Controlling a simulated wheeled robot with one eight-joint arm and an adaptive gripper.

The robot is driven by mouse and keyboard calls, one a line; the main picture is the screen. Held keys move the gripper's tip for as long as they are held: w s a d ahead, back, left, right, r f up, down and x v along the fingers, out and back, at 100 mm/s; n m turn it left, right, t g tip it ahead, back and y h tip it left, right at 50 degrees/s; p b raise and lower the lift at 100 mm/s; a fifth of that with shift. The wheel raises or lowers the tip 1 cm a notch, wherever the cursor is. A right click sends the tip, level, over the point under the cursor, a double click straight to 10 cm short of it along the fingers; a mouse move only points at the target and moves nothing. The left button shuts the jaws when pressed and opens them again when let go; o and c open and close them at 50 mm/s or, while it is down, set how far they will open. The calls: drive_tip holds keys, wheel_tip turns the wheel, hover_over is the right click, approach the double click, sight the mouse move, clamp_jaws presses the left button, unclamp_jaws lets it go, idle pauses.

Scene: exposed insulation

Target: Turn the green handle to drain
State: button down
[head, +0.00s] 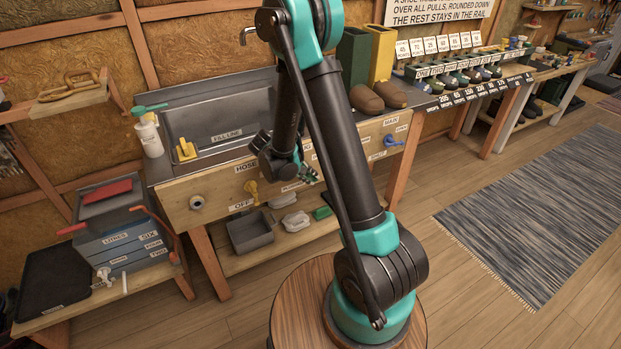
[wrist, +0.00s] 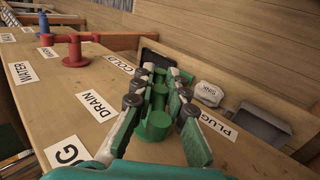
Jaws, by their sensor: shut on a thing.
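The green handle (wrist: 155,124) is on the wooden front panel (wrist: 60,95), beside the "DRAIN" label (wrist: 97,105) in the wrist view. My gripper (wrist: 158,85) is shut on the green handle, with its fingers on both sides of it. The fingers cover part of the handle, so its exact angle is hard to tell. In the head view my gripper (head: 308,174) is at the front panel below the sink (head: 215,115). The green handle cannot be told apart from the fingers there.
A red handle (wrist: 75,50) and a blue handle (wrist: 44,22) stick out of the same panel. A yellow handle (head: 252,190) is left of my gripper in the head view. A grey bin (head: 250,231) sits on the shelf below. The floor at right is clear around a rug (head: 540,210).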

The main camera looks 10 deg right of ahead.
drive_tip(key=shift+t+h, duration=0.3)
drive_tip(key=shift+h, duration=0.8)
drive_tip(key=shift+r, duration=0.1)
drive_tip(key=c, duration=1.5)
unclamp_jaws()
drive_tip(key=shift+c, duration=0.2)
drive_tip(key=v, duration=1.2)
